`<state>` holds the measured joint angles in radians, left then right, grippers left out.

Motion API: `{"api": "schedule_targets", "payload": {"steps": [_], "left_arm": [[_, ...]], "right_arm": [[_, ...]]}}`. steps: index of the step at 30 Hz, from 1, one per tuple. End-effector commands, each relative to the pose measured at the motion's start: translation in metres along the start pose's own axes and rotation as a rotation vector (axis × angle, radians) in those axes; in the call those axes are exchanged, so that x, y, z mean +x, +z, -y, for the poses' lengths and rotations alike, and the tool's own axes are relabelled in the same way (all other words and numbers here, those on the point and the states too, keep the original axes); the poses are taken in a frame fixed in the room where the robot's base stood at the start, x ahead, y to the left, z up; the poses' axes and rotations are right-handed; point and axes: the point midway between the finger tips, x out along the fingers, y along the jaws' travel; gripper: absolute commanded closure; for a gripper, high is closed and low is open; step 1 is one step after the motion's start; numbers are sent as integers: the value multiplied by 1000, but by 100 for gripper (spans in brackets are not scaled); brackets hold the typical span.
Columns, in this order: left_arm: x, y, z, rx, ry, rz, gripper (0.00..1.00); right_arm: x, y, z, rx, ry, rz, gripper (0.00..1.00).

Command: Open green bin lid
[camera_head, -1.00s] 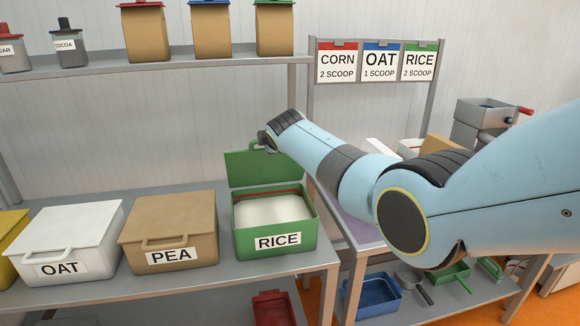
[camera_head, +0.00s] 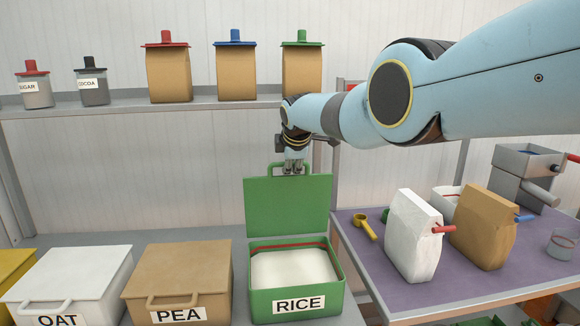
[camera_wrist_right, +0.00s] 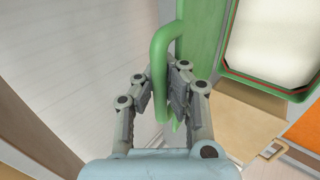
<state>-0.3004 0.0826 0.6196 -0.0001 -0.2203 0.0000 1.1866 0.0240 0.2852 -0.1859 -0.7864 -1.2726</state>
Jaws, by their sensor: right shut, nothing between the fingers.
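The green bin (camera_head: 297,304), labelled RICE, stands on the shelf with white contents showing. Its green lid (camera_head: 288,208) is open and stands upright at the bin's back edge. The lid's handle (camera_head: 276,171) is at its top edge. My right gripper (camera_head: 293,168) is at the lid's top edge, beside the handle. The lid (camera_wrist_right: 198,30) and the bin's rim (camera_wrist_right: 291,93) also show there. My left gripper is not in view.
A tan PEA bin (camera_head: 181,275) and a white OAT bin (camera_head: 72,281) stand left of the green bin. Containers line the upper shelf (camera_head: 120,108). A purple-topped table (camera_head: 372,275) at right holds a white bag (camera_head: 412,237) and a tan bag (camera_head: 484,228).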

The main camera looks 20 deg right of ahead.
Motion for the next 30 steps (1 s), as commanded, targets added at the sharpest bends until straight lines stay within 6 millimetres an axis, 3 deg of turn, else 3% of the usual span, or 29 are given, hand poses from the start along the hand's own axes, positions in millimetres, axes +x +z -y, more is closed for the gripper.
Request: {"api": "schedule_targets", "payload": {"steps": [1, 12, 21, 30], "left_arm": [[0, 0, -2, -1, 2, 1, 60], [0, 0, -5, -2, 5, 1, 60], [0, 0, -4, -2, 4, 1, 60], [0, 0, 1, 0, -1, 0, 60]], "right_arm": [[-3, 1, -7, 0, 11, 0, 100], [-4, 1, -9, 0, 14, 0, 100], [-2, 0, -5, 1, 7, 0, 64], [-2, 0, -2, 1, 2, 0, 64]]}}
